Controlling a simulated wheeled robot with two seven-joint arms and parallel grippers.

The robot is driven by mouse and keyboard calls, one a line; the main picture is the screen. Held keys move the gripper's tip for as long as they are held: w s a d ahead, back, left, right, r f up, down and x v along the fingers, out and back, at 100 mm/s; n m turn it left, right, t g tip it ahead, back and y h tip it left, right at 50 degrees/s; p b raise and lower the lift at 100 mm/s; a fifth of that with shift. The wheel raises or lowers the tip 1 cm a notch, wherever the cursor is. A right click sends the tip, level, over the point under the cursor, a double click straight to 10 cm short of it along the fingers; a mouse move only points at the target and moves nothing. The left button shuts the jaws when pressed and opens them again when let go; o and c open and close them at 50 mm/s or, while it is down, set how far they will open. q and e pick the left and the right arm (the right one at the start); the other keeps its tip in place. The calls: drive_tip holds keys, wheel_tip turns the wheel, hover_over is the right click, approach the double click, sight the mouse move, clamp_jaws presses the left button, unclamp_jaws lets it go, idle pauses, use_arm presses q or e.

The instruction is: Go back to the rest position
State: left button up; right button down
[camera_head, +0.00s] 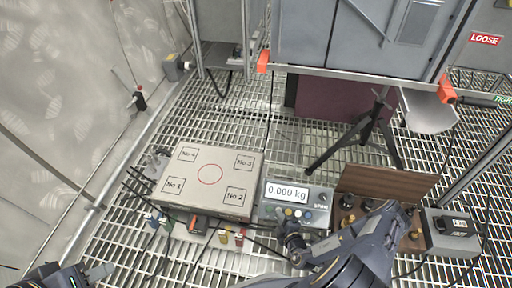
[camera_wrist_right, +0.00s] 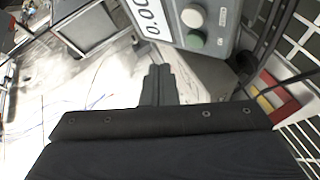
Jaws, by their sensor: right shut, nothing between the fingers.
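My right gripper (camera_head: 284,231) is at the lower middle of the head view, at the front edge of the grey scale display unit (camera_head: 317,199), which reads 0.000 kg. Its fingers (camera_wrist_right: 158,84) are together and empty in the right wrist view, and the display unit (camera_wrist_right: 222,14) with its buttons shows beyond them. I cannot tell whether the gripper touches the unit. My left gripper (camera_head: 98,273) is at the bottom left corner of the head view, mostly cut off, so its opening is unclear.
A weighing platform (camera_head: 222,158) with a red circle and numbered squares lies left of the display. A wooden box (camera_head: 386,186) with weights stands right, partly behind my right arm. A grey box (camera_head: 451,232) is beside it. A tripod (camera_head: 366,128) stands behind on the grating.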

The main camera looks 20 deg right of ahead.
drive_tip(key=w+a+r+n+g+y, duration=0.1)
drive_tip(key=w+a+r+n+y, duration=0.2)
drive_tip(key=r+n+y, duration=0.65)
drive_tip(key=w+a+r+n+g+y, duration=0.2)
drive_tip(key=r+n+y, duration=0.2)
drive_tip(key=r+n, duration=1.1)
drive_tip(key=s+a+r+n+g+h, duration=0.1)
drive_tip(key=s+a+r+n+g, duration=0.3)
drive_tip(key=s+r+n, duration=0.45)
drive_tip(key=s+a+r+n+g+h, duration=0.1)
drive_tip(key=s+a+r+n+g, duration=0.2)
drive_tip(key=s+r+n+g, duration=0.55)
drive_tip(key=s+d+r+n+t+h, duration=0.55)
drive_tip(key=s+n+h, duration=0.2)
drive_tip(key=n, duration=0.85)
wheel_tip(320, 180, up, 34)
drive_tip(key=p, duration=3.4)
drive_tip(key=shift+a+f+t, duration=0.15)
drive_tip(key=shift+t, duration=0.15)
